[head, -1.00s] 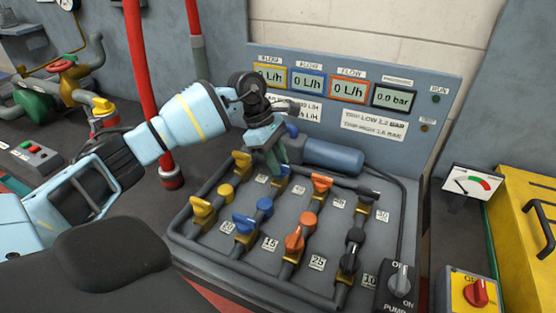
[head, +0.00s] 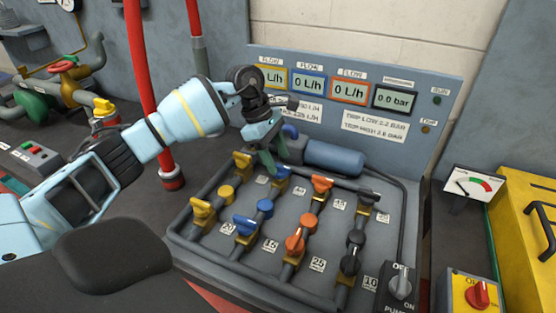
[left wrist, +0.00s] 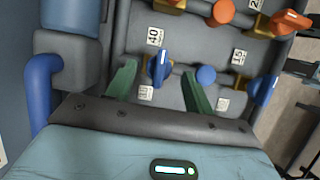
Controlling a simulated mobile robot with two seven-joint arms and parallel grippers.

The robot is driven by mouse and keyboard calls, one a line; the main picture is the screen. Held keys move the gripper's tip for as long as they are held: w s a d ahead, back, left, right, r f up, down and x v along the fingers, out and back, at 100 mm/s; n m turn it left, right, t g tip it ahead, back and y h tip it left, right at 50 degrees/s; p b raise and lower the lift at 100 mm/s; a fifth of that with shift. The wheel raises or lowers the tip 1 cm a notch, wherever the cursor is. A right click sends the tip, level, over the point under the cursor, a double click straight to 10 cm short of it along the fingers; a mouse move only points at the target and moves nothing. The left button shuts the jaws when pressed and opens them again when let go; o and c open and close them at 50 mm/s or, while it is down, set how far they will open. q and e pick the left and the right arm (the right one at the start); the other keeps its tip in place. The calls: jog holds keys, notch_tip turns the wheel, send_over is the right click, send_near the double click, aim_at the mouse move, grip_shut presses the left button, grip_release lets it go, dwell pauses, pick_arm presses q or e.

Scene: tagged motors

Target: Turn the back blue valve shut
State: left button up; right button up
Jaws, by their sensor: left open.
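The back blue valve (head: 281,172) sits in the back row of the grey pipe panel, partly hidden by my left gripper in the head view. Its blue lever (left wrist: 162,68) shows in the left wrist view, between the two green fingers. My left gripper (head: 266,163) is open and points down at this valve. In the wrist view the gripper (left wrist: 158,76) has one finger on each side of the lever, with visible gaps. I cannot tell how far down the fingertips reach. My right gripper is not in view.
The front blue valve (head: 245,225) and a round blue knob (head: 265,205) are nearby. A yellow valve (head: 242,162) and an orange valve (head: 321,185) flank the back blue one. A blue-grey cylinder (head: 335,154) and the display board (head: 440,115) stand behind.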

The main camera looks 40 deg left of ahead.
pick_arm(q)
jog(key=v, duration=0.6)
jog(key=shift+a+r, duration=0.1)
dwell(0.3)
